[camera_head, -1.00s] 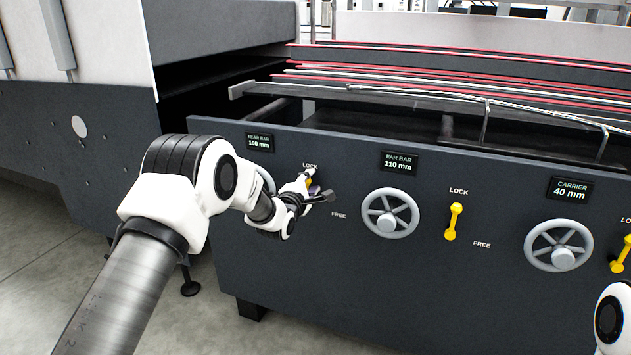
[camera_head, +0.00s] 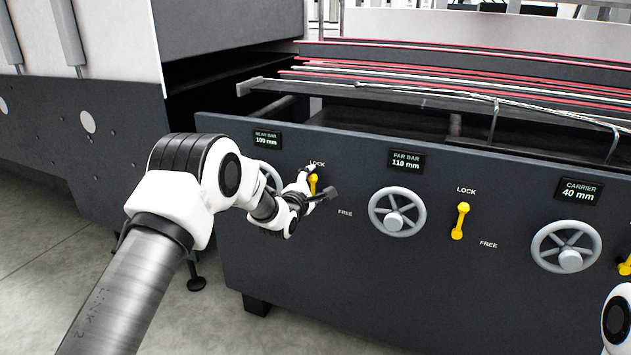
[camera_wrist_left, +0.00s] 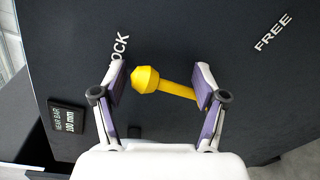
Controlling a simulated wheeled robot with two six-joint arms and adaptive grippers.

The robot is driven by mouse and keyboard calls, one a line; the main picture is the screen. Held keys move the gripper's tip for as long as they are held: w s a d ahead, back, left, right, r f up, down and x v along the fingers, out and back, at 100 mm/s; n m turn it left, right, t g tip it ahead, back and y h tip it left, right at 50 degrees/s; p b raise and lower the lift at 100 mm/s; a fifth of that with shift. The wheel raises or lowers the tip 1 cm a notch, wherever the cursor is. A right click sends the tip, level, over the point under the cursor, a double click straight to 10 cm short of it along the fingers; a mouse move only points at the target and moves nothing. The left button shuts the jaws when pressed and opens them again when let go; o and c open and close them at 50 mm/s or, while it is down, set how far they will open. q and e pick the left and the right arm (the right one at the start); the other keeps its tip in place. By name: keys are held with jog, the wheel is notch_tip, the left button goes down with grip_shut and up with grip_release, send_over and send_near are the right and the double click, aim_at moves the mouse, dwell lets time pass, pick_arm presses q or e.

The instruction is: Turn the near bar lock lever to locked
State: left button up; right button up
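The near bar lock lever (camera_head: 313,184) is yellow and sits on the dark panel below the LOCK label. It stands roughly upright, with its round knob end towards LOCK. In the left wrist view the lever (camera_wrist_left: 178,90) lies between the two spread fingers of my left gripper (camera_wrist_left: 160,82), with a gap visible on the knob side. The far end of its shaft is hidden behind one finger; I cannot tell whether they touch. In the head view my left gripper (camera_head: 320,181) is at the lever. My right gripper is out of view.
The near bar handwheel (camera_head: 270,175) is partly hidden behind my left arm. To the right are the far bar handwheel (camera_head: 397,212), another yellow lever (camera_head: 460,221) and the carrier handwheel (camera_head: 566,247). The near bar display (camera_head: 267,139) reads 100 mm.

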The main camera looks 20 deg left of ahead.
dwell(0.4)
pick_arm(q)
jog(key=shift+s, duration=0.1)
jog(key=s, duration=1.1)
jog(key=shift+s+a+r, duration=0.15)
jog(key=shift+s+r, duration=0.25)
jog(key=shift+r, duration=0.05)
